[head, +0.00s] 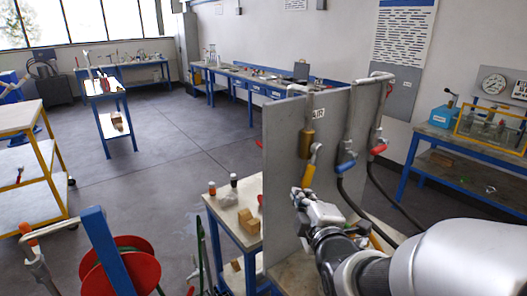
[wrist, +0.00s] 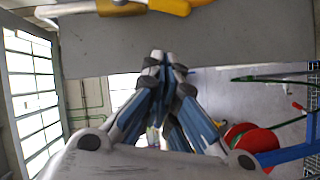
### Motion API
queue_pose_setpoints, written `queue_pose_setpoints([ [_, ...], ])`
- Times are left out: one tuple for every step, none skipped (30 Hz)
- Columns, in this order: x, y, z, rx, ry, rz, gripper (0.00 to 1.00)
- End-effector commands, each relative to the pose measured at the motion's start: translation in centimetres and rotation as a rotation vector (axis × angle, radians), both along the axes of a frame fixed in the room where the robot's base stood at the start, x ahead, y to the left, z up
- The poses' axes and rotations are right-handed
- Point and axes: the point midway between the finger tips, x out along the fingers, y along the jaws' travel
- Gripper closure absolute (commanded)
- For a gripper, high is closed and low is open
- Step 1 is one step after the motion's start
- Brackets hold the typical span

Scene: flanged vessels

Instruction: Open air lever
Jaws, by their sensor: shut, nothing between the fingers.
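The air lever (head: 310,175) is a yellow handle hanging down at a slant below a brass valve body (head: 306,143), beside an AIR label on a grey upright panel (head: 283,125). In the wrist view, a yellow handle (wrist: 170,6) lies along the top edge, partly cut off. My gripper (head: 299,194) is just below the lever's lower end in the head view. Its fingers (wrist: 166,55) meet at the tips, with nothing between them. The gap between the fingertips and the lever looks small, but I cannot tell whether they touch.
A blue lever (head: 346,164) and a red lever (head: 378,149) hang on pipes to the right, with black hoses below. A small bench (head: 226,208) with bottles stands left of the panel. A red reel (head: 113,262) is at front left. Open floor lies farther back.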

Motion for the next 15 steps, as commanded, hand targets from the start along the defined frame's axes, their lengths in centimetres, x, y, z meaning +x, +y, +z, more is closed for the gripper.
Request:
queue_pose_setpoints([
  [0.2,0.0,0.4,0.001,0.006,0.0,1.0],
  [0.2,0.0,0.3,0.001,0.008,0.0,1.0],
  [0.3,0.0,0.3,0.001,0.007,0.0,1.0],
  [0.4,0.0,0.2,0.001,0.007,0.0,1.0],
  [0.5,0.0,0.2,0.001,0.008,-0.001,1.0],
  [0.5,0.0,0.2,0.001,0.008,-0.001,1.0],
  [0.6,0.0,0.2,0.0,0.008,-0.002,1.0],
  [0.6,0.0,0.2,0.0,0.007,-0.002,1.0],
  [0.7,0.0,0.2,-0.001,0.006,-0.004,1.0],
  [0.7,0.0,0.1,-0.001,0.008,-0.004,1.0],
  [0.7,0.0,0.1,-0.002,0.006,-0.004,1.0],
  [0.7,0.0,0.1,-0.003,0.008,-0.006,1.0],
  [0.9,0.0,0.0,-0.003,0.005,-0.007,1.0],
  [1.9,0.1,-0.3,-0.003,0.0,-0.006,1.0],
  [2.8,0.2,-0.6,-0.003,0.0,-0.006,1.0],
])
